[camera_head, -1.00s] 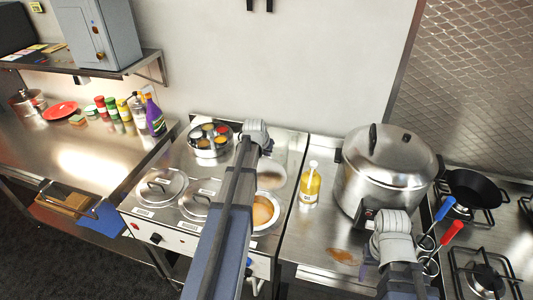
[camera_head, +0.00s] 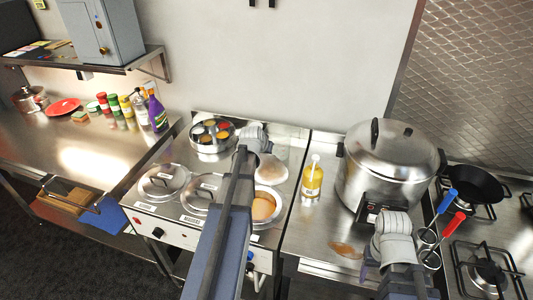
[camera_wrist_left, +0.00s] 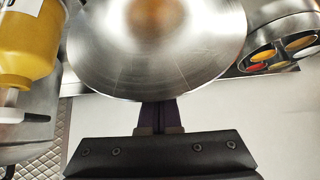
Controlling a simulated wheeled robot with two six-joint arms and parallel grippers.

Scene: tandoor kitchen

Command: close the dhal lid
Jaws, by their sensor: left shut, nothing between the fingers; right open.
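The dhal pot (camera_head: 264,207) is the right one of the wells set in the steel counter, open, with orange-yellow dhal showing. Its lid (camera_head: 270,171) stands raised behind the opening, partly hidden by my left arm. In the left wrist view the lid (camera_wrist_left: 155,50) is a large shiny metal disc with an orange reflection. My left gripper (camera_wrist_left: 158,116) is shut and empty, with its fingertips at the lid's lower edge in that view; I cannot tell whether they touch. My right gripper (camera_head: 371,268) is open and empty over the counter, in front of the big pot.
Two lidded wells (camera_head: 163,183) sit left of the dhal. A round spice tin (camera_head: 211,134) stands behind them. A yellow oil bottle (camera_head: 312,180) and a large lidded pot (camera_head: 388,168) stand to the right. Ladles (camera_head: 443,215) with blue and red handles are beside my right arm.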

